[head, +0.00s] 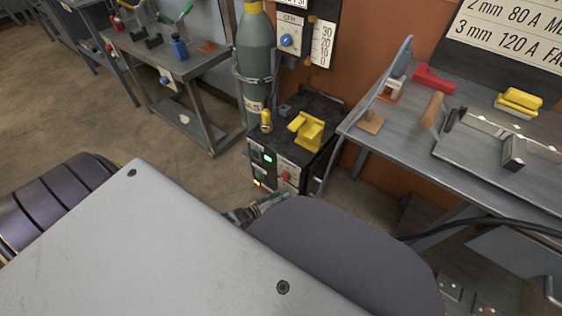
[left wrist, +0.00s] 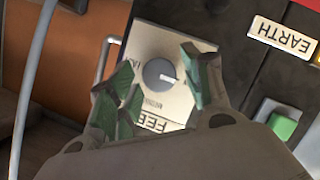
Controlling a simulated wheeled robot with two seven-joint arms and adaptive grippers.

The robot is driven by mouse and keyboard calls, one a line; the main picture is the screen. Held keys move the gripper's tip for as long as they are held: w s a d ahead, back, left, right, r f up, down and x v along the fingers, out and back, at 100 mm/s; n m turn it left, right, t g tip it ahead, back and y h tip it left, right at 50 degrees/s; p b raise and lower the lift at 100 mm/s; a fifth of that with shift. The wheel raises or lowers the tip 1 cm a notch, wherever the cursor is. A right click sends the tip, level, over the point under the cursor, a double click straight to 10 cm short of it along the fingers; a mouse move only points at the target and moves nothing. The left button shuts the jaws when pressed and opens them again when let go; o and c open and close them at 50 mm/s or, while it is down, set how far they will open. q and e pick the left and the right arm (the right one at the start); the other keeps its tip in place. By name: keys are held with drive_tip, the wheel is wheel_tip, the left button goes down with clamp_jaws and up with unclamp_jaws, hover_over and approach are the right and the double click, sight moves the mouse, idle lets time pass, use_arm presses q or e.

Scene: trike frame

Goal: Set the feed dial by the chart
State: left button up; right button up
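The feed dial (left wrist: 158,75) is a round grey knob with a white mark pointing right in the left wrist view. It sits on a pale plate (left wrist: 180,45) lettered FEED, upside down and partly covered. My left gripper (left wrist: 160,90) is open, with a green-padded finger on either side of the dial in the picture; I cannot tell if they touch it. In the head view my left gripper (head: 262,208) is low before the dark welding machine (head: 312,105), partly hidden by my arm. The chart (head: 510,28) on the back wall reads 2 mm 80 A and 3 mm 120 A, its right side cut off.
A green button (left wrist: 283,128) and an EARTH label (left wrist: 283,37) are right of the dial. A gas bottle (head: 256,55) stands behind the machine. A metal bench (head: 400,125) is on the right, a trolley (head: 205,75) on the left.

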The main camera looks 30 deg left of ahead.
use_arm(q)
drive_tip(key=shift+s, duration=0.1)
idle(0.4)
drive_tip(key=v, duration=1.1)
drive_tip(key=shift+s+r, duration=0.15)
drive_tip(key=shift+s, duration=0.2)
drive_tip(key=shift+a, duration=0.1)
idle(0.6)
